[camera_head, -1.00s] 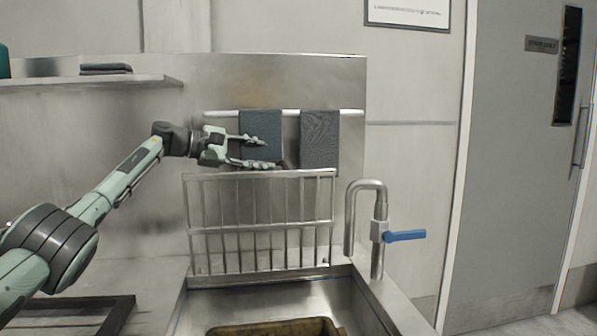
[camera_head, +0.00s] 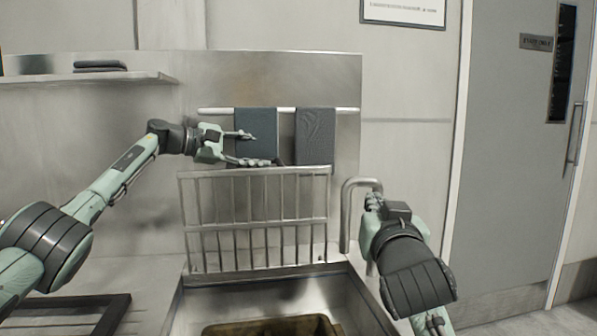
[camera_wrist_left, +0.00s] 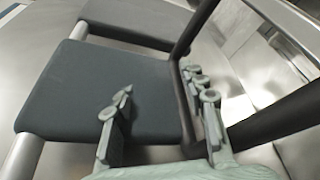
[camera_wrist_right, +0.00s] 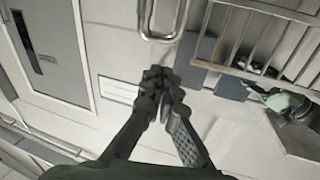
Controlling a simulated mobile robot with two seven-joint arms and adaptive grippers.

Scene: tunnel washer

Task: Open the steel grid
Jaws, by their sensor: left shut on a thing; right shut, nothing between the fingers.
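The steel grid (camera_head: 255,224) stands upright behind the sink, a barred frame with a top rail. My left gripper (camera_head: 250,149) is just above its top rail, in front of a hanging dark cloth. In the left wrist view its fingers (camera_wrist_left: 160,118) are spaced apart, with a dark bar of the grid (camera_wrist_left: 186,100) between them; the exact contact is hard to see. My right gripper (camera_head: 373,200) is to the right of the grid, in front of the tap. In the right wrist view its fingertips (camera_wrist_right: 162,85) are together and empty.
The curved tap (camera_head: 347,225) is partly hidden by my right gripper. Two dark cloths (camera_head: 255,122) (camera_head: 315,140) hang on a rail behind the grid. The sink (camera_head: 190,290) holds a brownish tray (camera_head: 215,329). A shelf (camera_head: 120,78) is at upper left.

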